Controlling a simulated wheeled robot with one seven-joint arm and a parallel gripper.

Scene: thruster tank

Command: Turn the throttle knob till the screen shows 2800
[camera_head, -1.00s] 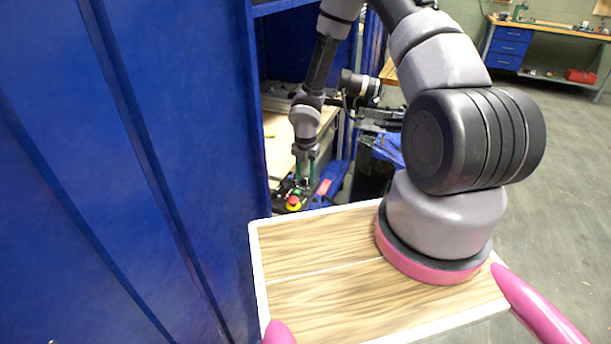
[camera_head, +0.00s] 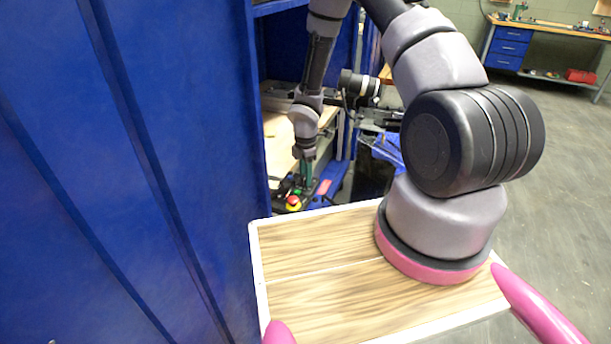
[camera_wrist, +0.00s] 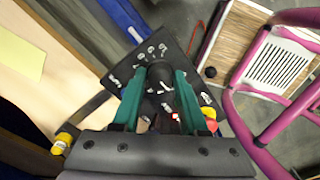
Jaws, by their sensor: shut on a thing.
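The throttle knob (camera_wrist: 159,77) is a dark round knob on a black panel (camera_wrist: 143,54) with white markings, in the wrist view. My gripper (camera_wrist: 160,84) has two green fingers, one on each side of the knob, and is shut on it. In the head view my gripper (camera_head: 306,172) points down at the small control box, and its fingers hide the knob there. I cannot make out a screen or a number in either view.
A red-and-yellow stop button (camera_head: 293,202) sits on the control box, close beside my fingers; it also shows in the wrist view (camera_wrist: 210,118). A tall blue cabinet wall (camera_head: 150,170) stands at left. A workbench (camera_head: 550,30) stands far back right.

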